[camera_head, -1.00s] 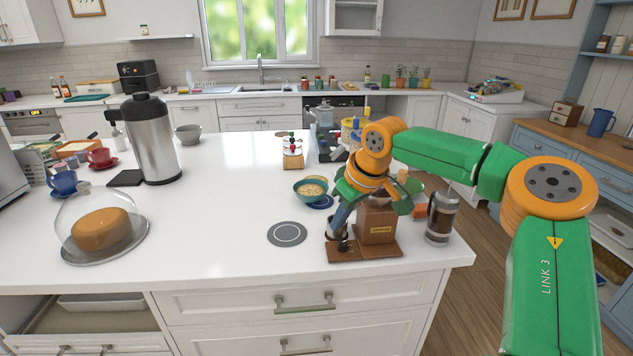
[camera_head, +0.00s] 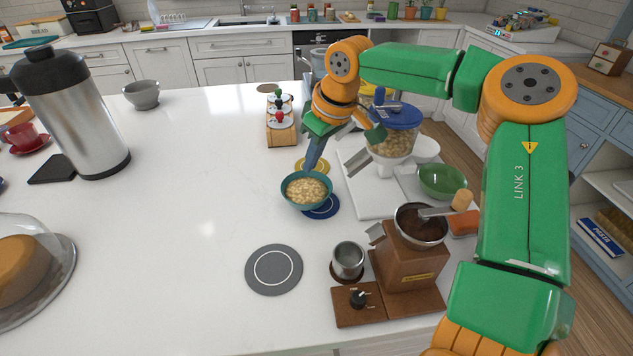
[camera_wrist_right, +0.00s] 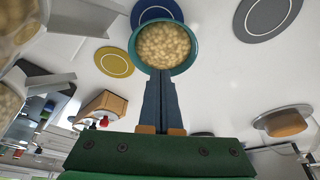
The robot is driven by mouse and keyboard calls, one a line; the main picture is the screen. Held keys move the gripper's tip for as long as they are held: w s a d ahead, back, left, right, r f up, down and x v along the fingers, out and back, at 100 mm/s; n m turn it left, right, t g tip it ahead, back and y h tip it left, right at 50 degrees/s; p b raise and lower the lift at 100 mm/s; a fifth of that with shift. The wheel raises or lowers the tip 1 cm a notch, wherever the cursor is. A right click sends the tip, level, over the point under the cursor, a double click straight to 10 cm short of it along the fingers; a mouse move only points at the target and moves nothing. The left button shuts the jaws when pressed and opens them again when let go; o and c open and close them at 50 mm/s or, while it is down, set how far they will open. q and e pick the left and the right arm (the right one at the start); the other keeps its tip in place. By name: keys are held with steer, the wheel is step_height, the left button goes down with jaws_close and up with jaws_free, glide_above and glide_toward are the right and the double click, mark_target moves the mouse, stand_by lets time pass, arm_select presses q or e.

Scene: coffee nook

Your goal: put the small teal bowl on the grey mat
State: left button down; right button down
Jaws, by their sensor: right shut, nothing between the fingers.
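The small teal bowl (camera_head: 306,190), filled with pale pieces of food, is at the island's middle, overlapping the dark blue mat (camera_head: 328,208) in the head view. The grey mat (camera_head: 273,270) with a white ring lies bare, nearer and left. My right gripper (camera_head: 313,168) is shut and empty, its fingertips pointing down at the bowl's far rim; I cannot tell whether they touch. The right wrist view shows the closed fingers (camera_wrist_right: 161,72) ending at the rim of the bowl (camera_wrist_right: 164,46); the grey mat (camera_wrist_right: 268,14) is at upper right. My left gripper is out of view.
A coffee grinder (camera_head: 408,262) and metal cup (camera_head: 348,260) stand right of the grey mat. A yellow mat (camera_head: 300,166) lies behind the bowl. The counter's left middle is clear.

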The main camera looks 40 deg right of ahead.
mark_target(312, 202)
steer(key=f, duration=0.3)
steer(key=shift+w+a+f, duration=0.15)
steer(key=shift+a, duration=0.25)
steer(key=x, duration=0.4)
steer(key=shift+w+d, duration=0.25)
steer(key=shift+d+f+p, duration=0.1)
steer(key=shift+f+p, duration=0.15)
steer(key=shift+p, duration=0.35)
steer(key=s, duration=0.1)
steer(key=s+p, duration=0.1)
steer(key=s, duration=0.1)
steer(key=shift+s+d+r, duration=0.1)
steer(key=shift+s+d, duration=0.1)
steer(key=shift+s, duration=0.25)
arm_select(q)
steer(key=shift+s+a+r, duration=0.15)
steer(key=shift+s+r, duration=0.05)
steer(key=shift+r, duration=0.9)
arm_select(e)
steer(key=shift+w+f, duration=0.1)
steer(key=shift+f, duration=0.1)
steer(key=shift+w, duration=0.1)
